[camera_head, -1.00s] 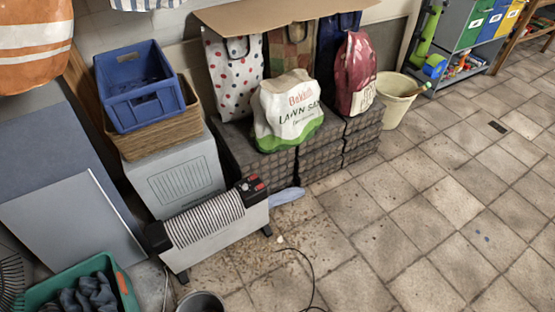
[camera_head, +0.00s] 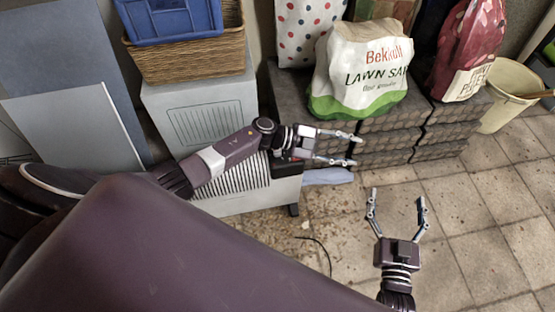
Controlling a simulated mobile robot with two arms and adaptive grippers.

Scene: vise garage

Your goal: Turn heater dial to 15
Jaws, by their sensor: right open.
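The heater (camera_head: 238,203) is a low grey-white unit with a ribbed top grille, standing on the tiled floor left of centre. My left arm lies across it. My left gripper (camera_head: 357,150) is open and empty, its fingers pointing right past the heater's right end. The gripper's body covers the heater's control end, so the dial is hidden and its setting cannot be read. I cannot tell whether the gripper touches the heater. My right gripper (camera_head: 398,195) is open and empty, over the floor right of the heater, its fingers pointing away from me.
A grey cabinet (camera_head: 200,110) with a wicker basket (camera_head: 190,58) and blue crate (camera_head: 175,22) stands behind the heater. Stacked dark blocks (camera_head: 385,140) bear a lawn sand bag (camera_head: 362,68). A cream bucket (camera_head: 508,95) stands at right. A cable (camera_head: 322,245) lies on otherwise open floor.

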